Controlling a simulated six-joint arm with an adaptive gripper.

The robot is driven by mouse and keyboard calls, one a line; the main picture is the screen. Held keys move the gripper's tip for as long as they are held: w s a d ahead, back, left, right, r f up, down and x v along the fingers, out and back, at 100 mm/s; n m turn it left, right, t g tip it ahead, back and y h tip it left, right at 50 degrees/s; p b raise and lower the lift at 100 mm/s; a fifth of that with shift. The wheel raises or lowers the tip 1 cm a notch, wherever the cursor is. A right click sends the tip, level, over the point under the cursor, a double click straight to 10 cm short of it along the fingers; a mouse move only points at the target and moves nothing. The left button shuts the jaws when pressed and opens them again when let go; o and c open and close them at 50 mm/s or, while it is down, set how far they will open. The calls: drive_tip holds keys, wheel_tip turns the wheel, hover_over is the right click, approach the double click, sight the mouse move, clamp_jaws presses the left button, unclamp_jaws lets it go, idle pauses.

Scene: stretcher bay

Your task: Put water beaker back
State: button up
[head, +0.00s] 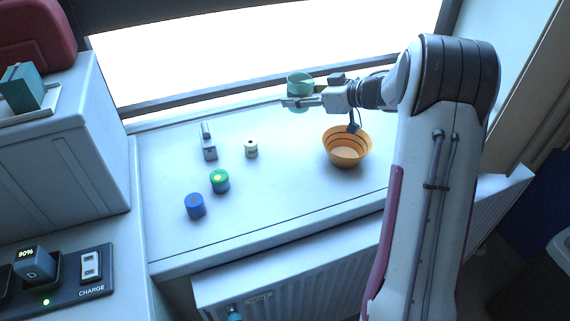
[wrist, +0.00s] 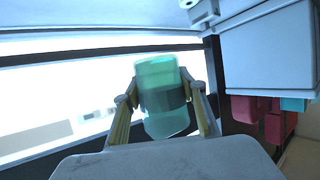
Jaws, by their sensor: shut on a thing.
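The water beaker (wrist: 158,75) is a translucent teal cup. In the wrist view it stands between the two fingers of my gripper (wrist: 165,103), which are shut around its middle. In the head view the beaker (head: 299,84) is held up in front of the bright window, above the far part of the white ledge (head: 290,195). My gripper (head: 302,101) reaches in from the right and crosses the beaker's lower part. The beaker looks about upright in the head view. I cannot tell whether there is water in it.
An orange bowl (head: 347,147) stands on the ledge at right. A grey device (head: 208,143), a small cream jar (head: 251,149), a green-topped blue jar (head: 219,181) and a blue jar (head: 195,206) stand at left. A white cabinet (head: 75,150) bounds the left. The ledge's middle front is clear.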

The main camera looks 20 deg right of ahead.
hover_over(284, 164)
drive_tip(key=f, duration=0.2)
drive_tip(key=shift+f, duration=2.4)
drive_tip(key=shift+f, duration=3.1)
drive_tip(key=shift+f, duration=1.85)
drive_tip(key=shift+f, duration=0.1)
drive_tip(key=o, duration=1.2)
